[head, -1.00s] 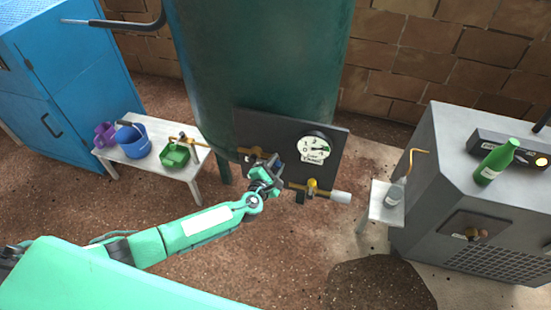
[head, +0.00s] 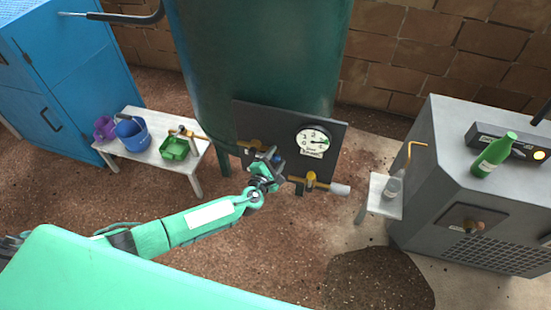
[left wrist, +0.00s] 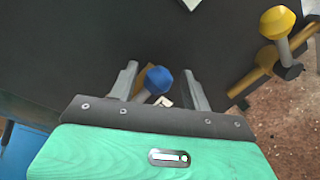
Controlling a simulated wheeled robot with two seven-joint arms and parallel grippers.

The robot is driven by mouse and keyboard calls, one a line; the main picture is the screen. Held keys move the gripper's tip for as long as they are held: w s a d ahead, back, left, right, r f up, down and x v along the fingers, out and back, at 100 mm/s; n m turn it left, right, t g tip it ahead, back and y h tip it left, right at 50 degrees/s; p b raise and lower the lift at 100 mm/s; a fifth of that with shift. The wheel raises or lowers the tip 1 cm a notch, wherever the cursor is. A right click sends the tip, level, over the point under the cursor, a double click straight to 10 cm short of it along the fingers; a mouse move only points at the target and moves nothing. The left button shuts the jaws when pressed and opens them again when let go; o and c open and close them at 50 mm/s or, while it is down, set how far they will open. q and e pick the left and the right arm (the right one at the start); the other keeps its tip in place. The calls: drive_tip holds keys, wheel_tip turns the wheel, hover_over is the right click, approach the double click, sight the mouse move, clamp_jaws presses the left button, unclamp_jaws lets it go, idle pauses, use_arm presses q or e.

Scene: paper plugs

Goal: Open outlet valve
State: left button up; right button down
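In the left wrist view my left gripper (left wrist: 161,86) is open. Its two fingers stand apart on either side of a blue valve knob (left wrist: 158,78), with gaps visible. A yellow valve knob (left wrist: 277,22) on a brass fitting is to the right. In the head view my left gripper (head: 270,166) is in front of the dark panel (head: 262,120), left of the yellow-knobbed valve (head: 311,179). The blue knob is mostly hidden there by the gripper. A white-tipped spout (head: 340,189) is right of the yellow valve. My right gripper is not in view.
A round gauge (head: 313,141) is on the panel, before a green tank (head: 260,60). A white bench (head: 152,150) at left holds buckets and a green tray. A small white stand (head: 380,208) with a bottle and a grey cabinet (head: 435,170) are at right.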

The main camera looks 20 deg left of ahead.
use_arm(q)
drive_tip(key=s+a+r, duration=0.1)
drive_tip(key=s+a, duration=0.1)
drive_tip(key=s, duration=1.1)
drive_tip(key=shift+s+r+p, duration=0.25)
drive_tip(key=shift+r+p, duration=0.05)
drive_tip(key=shift+r, duration=0.05)
drive_tip(key=shift+a, duration=0.1)
